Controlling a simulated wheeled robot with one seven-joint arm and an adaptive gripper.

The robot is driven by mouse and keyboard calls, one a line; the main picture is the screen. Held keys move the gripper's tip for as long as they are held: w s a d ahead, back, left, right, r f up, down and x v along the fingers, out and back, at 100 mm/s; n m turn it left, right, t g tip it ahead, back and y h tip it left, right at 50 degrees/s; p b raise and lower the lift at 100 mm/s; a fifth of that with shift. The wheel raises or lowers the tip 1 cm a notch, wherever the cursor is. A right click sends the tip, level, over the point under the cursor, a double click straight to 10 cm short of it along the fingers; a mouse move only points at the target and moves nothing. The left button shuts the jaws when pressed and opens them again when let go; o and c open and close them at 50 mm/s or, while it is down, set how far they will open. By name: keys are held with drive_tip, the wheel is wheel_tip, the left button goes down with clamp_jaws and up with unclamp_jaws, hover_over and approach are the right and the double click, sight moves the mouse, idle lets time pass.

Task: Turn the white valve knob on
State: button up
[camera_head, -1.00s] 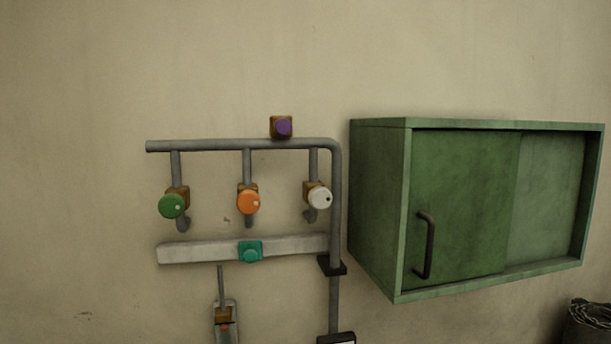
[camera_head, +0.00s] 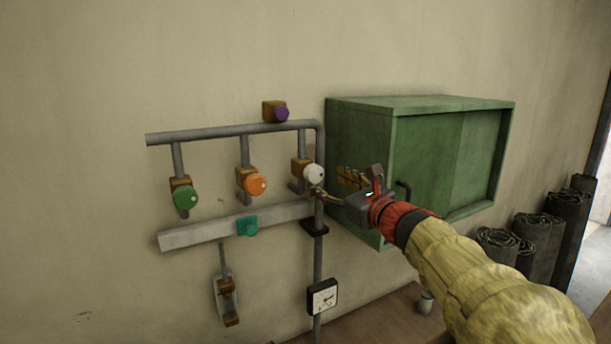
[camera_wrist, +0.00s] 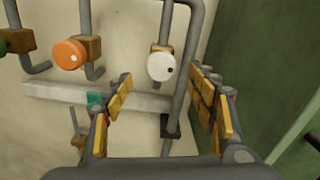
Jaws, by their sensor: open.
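The white valve knob (camera_head: 314,174) is a round white disc with a small dark dot, on a brown block at the right end of the grey pipe rack. In the wrist view the knob (camera_wrist: 161,67) lies ahead, between and beyond the two spread fingers. My gripper (camera_head: 335,186) is open and empty, just right of the knob in the head view. In the wrist view my gripper (camera_wrist: 165,95) has yellow-padded fingers, with no visible contact on the knob. The knob's face is fully visible there.
An orange knob (camera_head: 255,184) and a green knob (camera_head: 185,197) sit to the left. A vertical pipe (camera_wrist: 187,70) runs close right of the white knob. The green cabinet (camera_head: 360,150) stands right; a gauge (camera_head: 323,297) hangs below.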

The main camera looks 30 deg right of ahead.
sight(316, 175)
drive_tip(key=w+p, duration=0.1)
drive_tip(key=w, duration=0.7)
drive_tip(key=shift+c, duration=1.2)
drive_tip(key=c, duration=0.9)
